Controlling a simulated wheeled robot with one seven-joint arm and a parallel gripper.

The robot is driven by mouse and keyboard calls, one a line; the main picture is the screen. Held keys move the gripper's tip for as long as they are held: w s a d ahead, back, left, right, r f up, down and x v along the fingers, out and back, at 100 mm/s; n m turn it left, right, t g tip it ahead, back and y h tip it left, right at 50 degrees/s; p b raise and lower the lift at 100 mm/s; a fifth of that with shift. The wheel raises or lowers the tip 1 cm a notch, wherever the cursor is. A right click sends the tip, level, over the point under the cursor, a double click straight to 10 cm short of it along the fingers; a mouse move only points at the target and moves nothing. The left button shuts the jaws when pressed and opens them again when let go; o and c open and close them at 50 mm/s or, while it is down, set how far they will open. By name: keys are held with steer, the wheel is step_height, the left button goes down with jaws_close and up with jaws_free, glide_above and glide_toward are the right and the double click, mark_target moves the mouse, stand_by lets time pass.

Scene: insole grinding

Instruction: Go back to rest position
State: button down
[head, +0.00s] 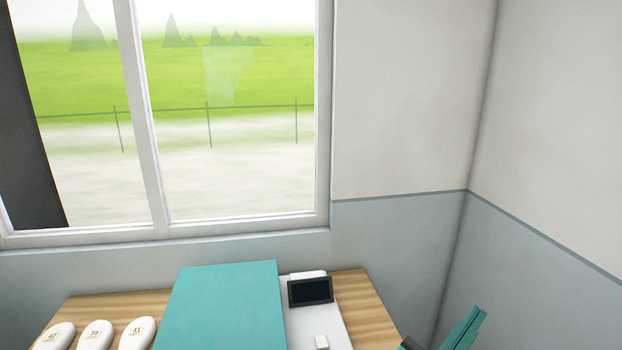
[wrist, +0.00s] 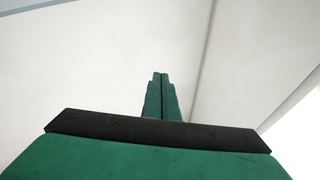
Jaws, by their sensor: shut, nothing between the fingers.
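My gripper (wrist: 160,76) shows in the wrist view with its two green fingers together, shut and empty. It points at a plain pale wall. In the head view my gripper (head: 478,314) shows at the lower right as a teal shape, to the right of the table and apart from it. Most of my arm is outside the head view.
A wooden table (head: 366,290) stands under the window. On it are white insoles marked with numbers, one (head: 137,333) nearest a teal box (head: 225,300), and a white device with a dark screen (head: 310,291). Walls (head: 555,150) meet in a corner at the right.

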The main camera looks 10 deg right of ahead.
steer(key=s+a+f+n+t+y, duration=0.2)
steer(key=a+f+n+t+y, duration=0.7)
steer(key=a+f+n+y, duration=0.8)
steer(key=s+a+f+m+g, duration=0.1)
steer(key=s+a+f, duration=0.4)
steer(key=s, duration=0.3)
steer(key=s+a+f+g+y, duration=0.1)
steer(key=s+a+f, duration=0.4)
steer(key=s, duration=0.3)
steer(key=s+a+f+m+g, duration=0.1)
steer(key=s+a+f+g, duration=0.1)
steer(key=s+a+f, duration=0.4)
steer(key=shift+s+a+m+y, duration=0.2)
steer(key=shift+s+m+y, duration=0.15)
steer(key=shift+s, duration=0.85)
